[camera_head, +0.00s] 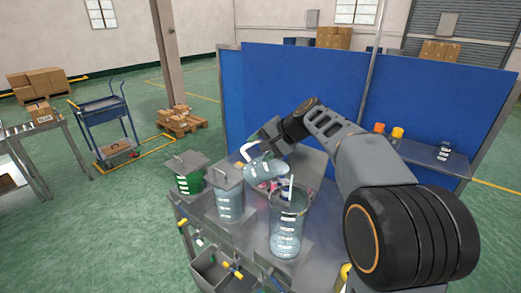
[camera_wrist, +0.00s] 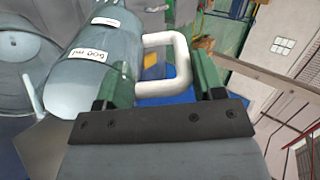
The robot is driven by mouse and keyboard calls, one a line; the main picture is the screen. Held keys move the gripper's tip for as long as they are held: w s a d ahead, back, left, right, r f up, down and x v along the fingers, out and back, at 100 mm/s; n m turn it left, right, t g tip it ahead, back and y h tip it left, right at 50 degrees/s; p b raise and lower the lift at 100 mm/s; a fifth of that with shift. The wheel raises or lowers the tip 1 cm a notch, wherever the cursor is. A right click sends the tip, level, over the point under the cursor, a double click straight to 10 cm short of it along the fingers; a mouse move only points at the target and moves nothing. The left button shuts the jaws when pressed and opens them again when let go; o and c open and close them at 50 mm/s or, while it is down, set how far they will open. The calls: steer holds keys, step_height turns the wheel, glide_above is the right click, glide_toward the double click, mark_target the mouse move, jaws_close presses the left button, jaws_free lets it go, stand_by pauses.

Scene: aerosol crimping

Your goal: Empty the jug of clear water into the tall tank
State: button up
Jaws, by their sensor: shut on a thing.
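The clear jug (camera_head: 265,172) is held in the air, tilted well over, above the bench. It has white labels, one reading 500 ml in the wrist view (camera_wrist: 92,58), and a white handle (camera_wrist: 184,62). My gripper (camera_wrist: 160,84), with green fingers, is shut on the jug at its handle. A tall, clear, open-topped cylinder (camera_head: 287,238) with white labels, apparently the tall tank, stands upright just in front and to the right of the jug. A blue-white upright piece shows at its mouth. I cannot make out a pouring stream or how much water is in the jug.
A lidded greyish vessel (camera_head: 229,203) and a green lidded container (camera_head: 188,180) stand left of the tank. Open bins (camera_head: 209,270) hang at the bench front. Blue screens (camera_head: 300,75) close off the back. Capped cans (camera_head: 396,137) stand at the right.

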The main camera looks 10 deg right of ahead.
steer(key=shift+s+d+f+t+y+b, duration=0.2)
steer(key=shift+d+t+y+b, duration=0.3)
steer(key=shift+b, duration=1.2)
steer(key=shift+s+d+f+t+y+b, duration=0.1)
steer(key=shift+s+d+t+y+b, duration=0.35)
steer(key=shift+b, duration=1.2)
steer(key=shift+s+d+f+t+y+b, duration=0.25)
steer(key=shift+y+b, duration=0.4)
steer(key=shift+b, duration=1.05)
steer(key=shift+s+d+f+t+y+b, duration=0.1)
steer(key=shift+s+d+t+y+b, duration=0.35)
steer(key=shift+b, duration=1.25)
steer(key=shift+s+d+f+t+y+b, duration=0.2)
steer(key=shift+d+y+b, duration=0.5)
steer(key=shift+b, duration=0.95)
steer(key=shift+s+d+f+t+y+b, duration=0.1)
steer(key=shift+s+d+t+y+b, duration=0.35)
steer(key=shift+b, duration=1.25)
steer(key=shift+s+d+r+t+y+b, duration=0.1)
steer(key=shift+s+d+t+y+b, duration=0.35)
steer(key=shift+b, duration=0.8)
steer(key=shift+s+d+f+t+y+b, duration=0.15)
steer(key=shift+d+y+b, duration=0.65)
steer(key=shift+b, duration=0.45)
steer(key=shift+s+d+r+t+y+b, duration=0.25)
steer(key=shift+d+y+b, duration=0.35)
steer(key=shift+b, duration=0.65)
